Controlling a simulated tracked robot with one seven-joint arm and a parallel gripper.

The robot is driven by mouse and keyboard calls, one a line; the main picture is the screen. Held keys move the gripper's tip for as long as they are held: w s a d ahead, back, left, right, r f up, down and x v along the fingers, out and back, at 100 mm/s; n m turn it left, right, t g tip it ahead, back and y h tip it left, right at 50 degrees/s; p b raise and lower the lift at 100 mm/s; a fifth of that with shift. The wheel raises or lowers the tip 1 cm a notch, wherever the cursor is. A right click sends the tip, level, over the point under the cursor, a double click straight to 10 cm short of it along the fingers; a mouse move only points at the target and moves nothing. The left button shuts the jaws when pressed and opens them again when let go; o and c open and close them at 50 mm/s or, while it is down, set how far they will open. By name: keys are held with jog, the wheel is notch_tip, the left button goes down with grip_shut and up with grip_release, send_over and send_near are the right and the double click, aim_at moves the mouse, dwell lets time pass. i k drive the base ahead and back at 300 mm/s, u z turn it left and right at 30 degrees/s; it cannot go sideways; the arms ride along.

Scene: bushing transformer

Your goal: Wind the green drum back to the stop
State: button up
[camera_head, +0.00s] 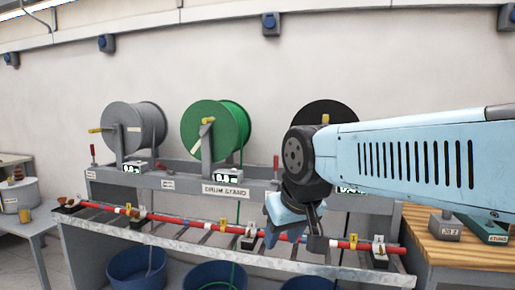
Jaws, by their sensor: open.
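The green drum (231,131) stands in the middle of the drum stand (180,184), on a grey upright. A crank with a yellow grip (208,120) shows on its front face. A green line (239,205) hangs below the drum towards a blue tub (214,274). A small digital counter (226,178) sits under the drum; its digits are too small to read surely. My gripper (293,240) is open and points down, in front of the stand's right half. It is below and to the right of the green drum, apart from it. I see nothing between its fingers.
A grey drum (136,128) stands left; a black drum (328,108) is partly hidden behind my arm. A red rail (190,220) runs along the stand's front. Red levers (92,154) stick up. A wooden bench (455,248) holds weights at right. Open wall lies above the drums.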

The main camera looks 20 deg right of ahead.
aim_at(226, 118)
jog(key=z, duration=0.3)
jog(key=i, duration=1)
jog(key=z, duration=0.25)
jog(key=k, duration=0.75)
jog(key=u, duration=0.55)
jog(key=i, duration=1)
